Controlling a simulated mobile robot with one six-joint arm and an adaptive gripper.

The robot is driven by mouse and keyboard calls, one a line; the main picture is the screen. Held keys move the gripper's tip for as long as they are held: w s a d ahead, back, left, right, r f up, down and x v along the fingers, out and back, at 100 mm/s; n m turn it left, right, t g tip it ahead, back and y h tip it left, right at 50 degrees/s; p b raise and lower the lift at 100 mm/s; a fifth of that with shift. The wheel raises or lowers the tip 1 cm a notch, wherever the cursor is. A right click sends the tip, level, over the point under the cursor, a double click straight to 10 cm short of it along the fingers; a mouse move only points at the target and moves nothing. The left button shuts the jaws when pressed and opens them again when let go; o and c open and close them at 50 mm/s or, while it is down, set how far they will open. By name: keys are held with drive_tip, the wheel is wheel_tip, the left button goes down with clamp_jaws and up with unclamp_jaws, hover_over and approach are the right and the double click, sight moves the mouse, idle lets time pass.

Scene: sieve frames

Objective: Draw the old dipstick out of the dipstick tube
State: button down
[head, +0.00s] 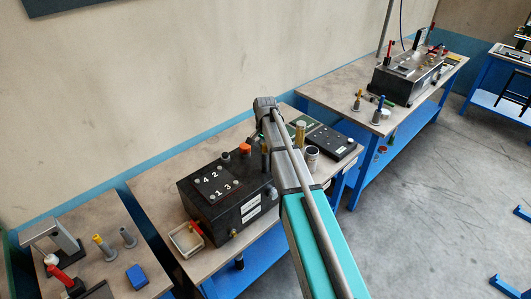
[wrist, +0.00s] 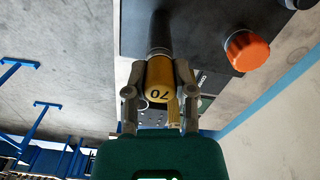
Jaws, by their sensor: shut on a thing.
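In the wrist view, my gripper (wrist: 160,95) is shut on a yellow cylindrical handle marked 70, the old dipstick (wrist: 158,72), with one finger on each side. The dark dipstick tube (wrist: 158,30) lies straight behind the handle, in line with it, on the black engine block (wrist: 195,22). Whether the handle still touches the tube's mouth I cannot tell. In the head view, the engine block (head: 225,205) stands on the middle bench, with my arm over its right end. My fingers cannot be made out there.
An orange cap (wrist: 247,50) is close beside the tube. A second yellow handle (wrist: 173,118) shows beyond my fingers. In the head view, a shallow tray (head: 187,241) is left of the block.

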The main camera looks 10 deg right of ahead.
drive_tip(key=shift+r+p, duration=2.3)
drive_tip(key=shift+r, duration=0.15)
drive_tip(key=shift+r, duration=0.1)
drive_tip(key=shift+r+p, duration=1.9)
drive_tip(key=shift+p, duration=0.15)
